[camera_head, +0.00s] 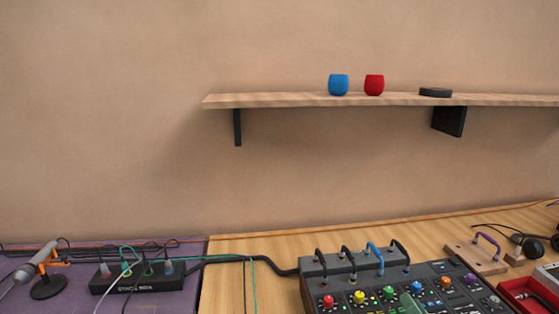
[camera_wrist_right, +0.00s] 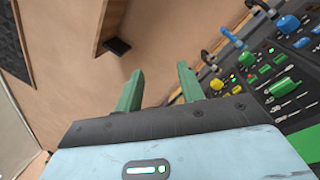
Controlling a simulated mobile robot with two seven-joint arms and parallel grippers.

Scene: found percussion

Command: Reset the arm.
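My right gripper (camera_wrist_right: 160,72) shows in the right wrist view with its two green fingers apart and nothing between them. The mixer (camera_wrist_right: 275,75) also fills the right side of the right wrist view, beside the fingers. I cannot tell how far apart the gripper and mixer are. My left gripper is in neither view.
A wall shelf (camera_head: 280,101) holds a blue cup (camera_head: 338,85), a red cup (camera_head: 374,85) and a dark disc (camera_head: 435,92). A microphone (camera_head: 38,262) and a black cable box (camera_head: 138,279) are at left. A red case (camera_head: 525,295) is at right. The wooden tabletop (camera_head: 225,285) has bare room left of the mixer.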

